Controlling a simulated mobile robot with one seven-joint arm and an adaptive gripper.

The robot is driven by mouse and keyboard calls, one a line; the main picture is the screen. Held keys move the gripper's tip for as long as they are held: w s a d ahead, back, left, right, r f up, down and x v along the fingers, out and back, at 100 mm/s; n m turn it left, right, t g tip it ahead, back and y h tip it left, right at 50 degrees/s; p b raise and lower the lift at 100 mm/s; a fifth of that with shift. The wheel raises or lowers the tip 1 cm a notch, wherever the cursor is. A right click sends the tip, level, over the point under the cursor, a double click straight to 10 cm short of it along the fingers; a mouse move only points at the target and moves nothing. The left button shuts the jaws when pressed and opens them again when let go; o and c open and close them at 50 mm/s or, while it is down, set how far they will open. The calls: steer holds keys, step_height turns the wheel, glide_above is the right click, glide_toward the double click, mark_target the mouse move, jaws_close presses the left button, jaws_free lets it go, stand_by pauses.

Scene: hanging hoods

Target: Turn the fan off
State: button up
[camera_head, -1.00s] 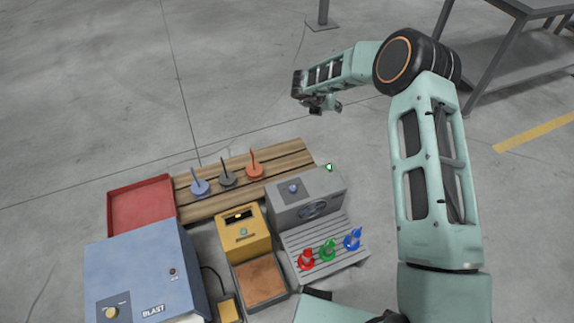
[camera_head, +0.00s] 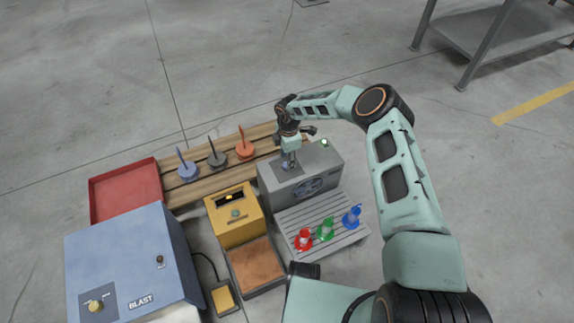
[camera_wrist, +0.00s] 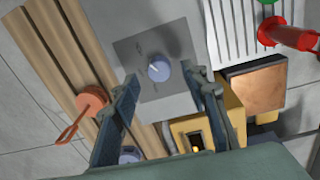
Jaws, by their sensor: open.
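A small green light (camera_head: 325,142) shows at the box's back right corner. My gripper (camera_head: 290,162) points down above the knob in the head view and hides much of it. In the wrist view my gripper (camera_wrist: 165,88) is open, with one finger on each side of the knob. I cannot tell whether the fingers touch it.
A wooden pallet (camera_head: 200,185) holds blue, grey and orange handled pieces. A slatted grey stand (camera_head: 338,235) with red, green and blue items is in front of the box. A yellow device (camera_head: 236,220), blue BLAST cabinet (camera_head: 130,250) and red tray (camera_head: 125,190) stand left.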

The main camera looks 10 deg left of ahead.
steer(key=shift+w+f+b, duration=0.1)
steer(key=shift+f+b, duration=0.2)
steer(key=shift+f, duration=1.3)
steer(key=shift+c, duration=0.2)
jaws_close()
